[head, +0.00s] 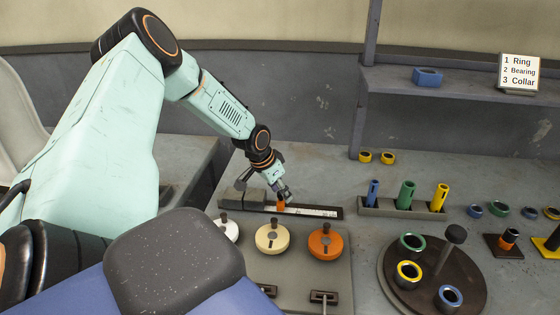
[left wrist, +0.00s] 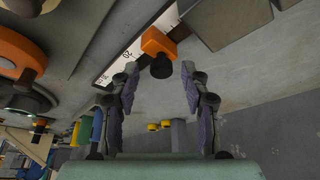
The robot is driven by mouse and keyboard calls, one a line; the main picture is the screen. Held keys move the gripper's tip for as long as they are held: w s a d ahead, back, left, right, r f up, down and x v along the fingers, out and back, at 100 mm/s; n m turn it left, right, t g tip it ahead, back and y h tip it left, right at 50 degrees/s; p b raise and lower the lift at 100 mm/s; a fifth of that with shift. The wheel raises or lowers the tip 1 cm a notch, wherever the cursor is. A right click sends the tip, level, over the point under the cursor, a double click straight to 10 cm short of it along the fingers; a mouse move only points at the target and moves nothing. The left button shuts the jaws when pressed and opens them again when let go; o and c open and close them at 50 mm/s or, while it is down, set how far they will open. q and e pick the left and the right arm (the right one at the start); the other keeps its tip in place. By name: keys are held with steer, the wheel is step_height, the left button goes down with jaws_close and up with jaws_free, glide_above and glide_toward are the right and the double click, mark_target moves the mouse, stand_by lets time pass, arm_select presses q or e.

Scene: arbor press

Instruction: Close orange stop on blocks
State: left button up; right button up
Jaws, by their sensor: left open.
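The orange stop (head: 281,206) sits on a rail with a white printed scale (head: 315,211). In the left wrist view the orange stop (left wrist: 157,41) has a black knob (left wrist: 161,67) facing me. Grey blocks (head: 253,195) lie at the left end of the rail in the head view; they also show at the top right of the left wrist view (left wrist: 225,20). A short gap seems to separate stop and blocks. My left gripper (head: 283,193) is open just above the stop, its fingertips (left wrist: 160,69) on either side of the knob. My right gripper is not in view.
White, cream (head: 272,238) and orange (head: 325,242) round knobs stand in front of the rail. A holder (head: 392,208) with blue, green and yellow pegs stands right of it. A dark turntable (head: 465,262) carries rings. A shelf post (head: 366,80) rises behind.

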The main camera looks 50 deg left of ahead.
arm_select(q)
steer(key=shift+s, duration=0.1)
steer(key=shift+v, duration=3.7)
steer(key=shift+c, duration=0.3)
